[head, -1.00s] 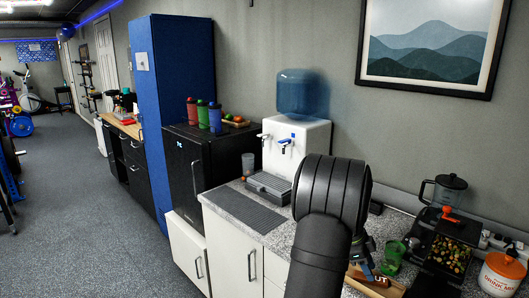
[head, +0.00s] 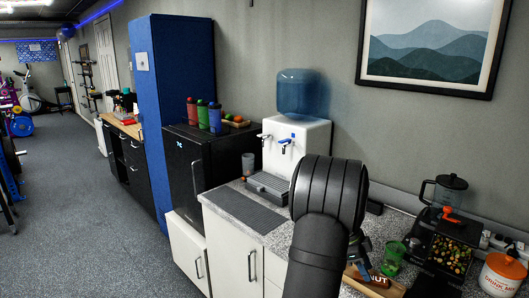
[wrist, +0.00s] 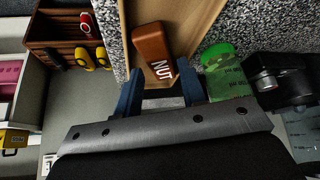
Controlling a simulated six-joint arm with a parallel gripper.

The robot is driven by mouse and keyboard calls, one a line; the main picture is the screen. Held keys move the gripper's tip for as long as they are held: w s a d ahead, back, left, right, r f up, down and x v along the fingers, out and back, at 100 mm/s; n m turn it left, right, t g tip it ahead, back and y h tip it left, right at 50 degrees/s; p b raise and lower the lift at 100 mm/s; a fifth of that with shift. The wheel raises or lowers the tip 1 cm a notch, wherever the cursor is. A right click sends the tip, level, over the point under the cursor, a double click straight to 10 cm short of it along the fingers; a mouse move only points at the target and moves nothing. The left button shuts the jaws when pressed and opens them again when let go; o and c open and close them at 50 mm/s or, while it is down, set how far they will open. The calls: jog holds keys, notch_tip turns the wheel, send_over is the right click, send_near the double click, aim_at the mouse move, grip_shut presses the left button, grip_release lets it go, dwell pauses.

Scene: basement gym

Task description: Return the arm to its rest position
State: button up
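My gripper (wrist: 160,94) shows in the wrist view as two blue-grey fingers set apart, with nothing seen held between them. Just beyond the fingertips a brown bar (wrist: 151,44) lettered "NUT" lies on a wooden tray (wrist: 194,22). In the head view my gripper (head: 359,256) is partly hidden behind my dark arm, above the counter. The bar (head: 378,280) and the tray (head: 352,273) show just below it. The fingers appear clear of the bar.
A green cup (head: 392,258) stands close to the right of my gripper. A blender (head: 446,190), a black container of mixed pieces (head: 451,252) and a drink mix tub (head: 502,275) stand farther right. A water dispenser (head: 315,142) is behind my arm. The drip mat (head: 243,210) is clear.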

jog(key=v, duration=1)
jog(key=x, duration=1.2)
jog(key=shift+s+d+f, duration=0.1)
jog(key=shift+s+f, duration=0.05)
notch_tip(320, 180, up, 10)
jog(key=w+a+f+n+t, duration=0.2)
jog(key=w+a+n, duration=0.2)
jog(key=w, duration=0.3)
jog(key=w+a+f+n+t+y, duration=0.1)
jog(key=w+a+f+n+t, duration=0.1)
jog(key=w+a+n, duration=0.3)
jog(key=w+a+f+n+t, duration=0.2)
jog(key=w+a+f+n, duration=0.1)
jog(key=w, duration=0.5)
jog(key=shift+w+a+f+n+t, duration=0.15)
jog(key=shift+a+n, duration=0.2)
jog(key=shift+a, duration=0.25)
jog(key=shift+w+a+f+n+t, duration=0.2)
jog(key=shift+a+n, duration=0.15)
jog(key=shift+a, duration=0.25)
jog(key=shift+w+a+f, duration=0.1)
jog(key=shift+f, duration=1.4)
jog(key=shift+r, duration=0.1)
